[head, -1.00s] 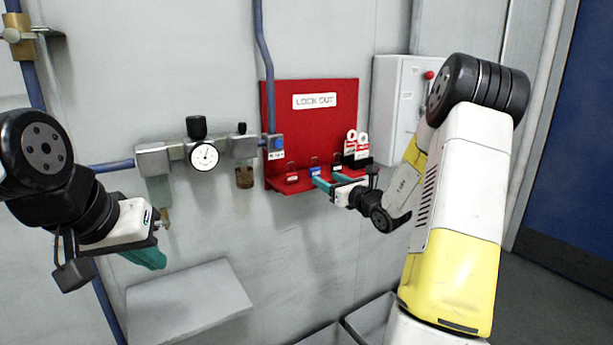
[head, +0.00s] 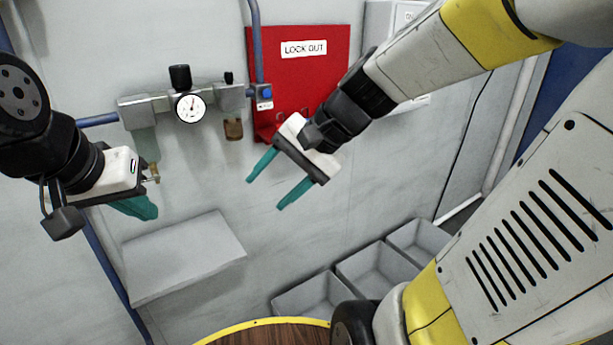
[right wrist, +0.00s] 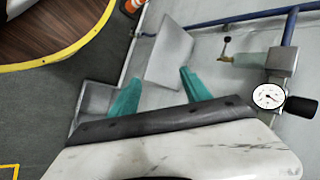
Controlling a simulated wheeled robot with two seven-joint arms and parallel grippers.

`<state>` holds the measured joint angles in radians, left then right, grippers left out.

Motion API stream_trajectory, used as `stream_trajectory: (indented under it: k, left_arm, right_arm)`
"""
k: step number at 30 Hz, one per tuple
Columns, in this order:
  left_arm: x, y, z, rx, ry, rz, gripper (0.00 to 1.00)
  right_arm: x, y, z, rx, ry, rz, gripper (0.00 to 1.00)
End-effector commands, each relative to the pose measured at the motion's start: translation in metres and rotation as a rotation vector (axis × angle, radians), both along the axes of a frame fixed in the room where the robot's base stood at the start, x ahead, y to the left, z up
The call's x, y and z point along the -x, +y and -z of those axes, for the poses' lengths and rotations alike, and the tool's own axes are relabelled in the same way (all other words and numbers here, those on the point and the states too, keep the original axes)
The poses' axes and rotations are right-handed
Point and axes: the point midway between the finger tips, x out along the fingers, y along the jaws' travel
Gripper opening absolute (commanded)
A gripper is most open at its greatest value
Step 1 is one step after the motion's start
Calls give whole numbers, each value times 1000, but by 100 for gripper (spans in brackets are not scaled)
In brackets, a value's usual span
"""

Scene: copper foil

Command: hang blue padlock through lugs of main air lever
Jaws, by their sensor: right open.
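My right gripper (head: 266,194) is open and empty, below the red lockout board (head: 298,72). Its two teal fingers point down and left. In the right wrist view the gripper (right wrist: 160,85) also shows spread fingers with nothing between them. I cannot see the blue padlock; my right gripper and arm hide the lower right of the board. A small blue fitting with a white label (head: 264,92) is on the pipe at the board's left edge; I cannot make out lugs or whether it is the main air lever. My left gripper (head: 137,207) is at the left; its finger gap is unclear.
A grey sloped shelf (head: 185,258) stands out below. Grey bins (head: 375,270) line the floor by the wall. A round wooden top with a yellow edge (head: 265,322) is at the bottom.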

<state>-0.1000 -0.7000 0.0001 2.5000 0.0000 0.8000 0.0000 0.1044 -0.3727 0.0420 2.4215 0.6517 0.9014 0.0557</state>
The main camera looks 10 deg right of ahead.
Motion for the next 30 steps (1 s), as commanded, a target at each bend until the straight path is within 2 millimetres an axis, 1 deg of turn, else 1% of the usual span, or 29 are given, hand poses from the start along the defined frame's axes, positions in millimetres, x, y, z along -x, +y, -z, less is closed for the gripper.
stream_trajectory:
  k: [1,3,6,9,13,22,23,24,26,28,30]
  left_arm:
    - [0,0,0,0,0,0,0]
    - [0,0,0,0,0,0,0]
    - [0,0,0,0,0,0,0]
    - [0,0,0,0,0,0,0]
    - [0,0,0,0,0,0,0]
    - [0,0,0,0,0,0,0]
    - [0,0,0,0,0,0,2]
    - [0,0,0,0,0,0,10]
    - [0,0,0,0,0,0,22]
    - [0,0,0,0,0,0,35]
    - [0,0,0,0,0,0,36]
  right_arm:
    - [16,-10,-2,123,-89,-81,56]
    - [29,-29,-3,281,-191,-171,56]
    - [38,-52,-7,455,-309,-264,56]
    - [41,-67,-13,566,-386,-317,56]
    - [43,-76,-15,626,-423,-345,56]
    - [43,-76,-15,629,-422,-345,56]
    - [43,-76,-15,629,-422,-345,54]
    - [43,-76,-15,629,-422,-345,46]
    - [43,-76,-15,629,-422,-345,36]
    - [43,-76,-15,629,-422,-345,36]
    - [43,-76,-15,629,-422,-345,36]
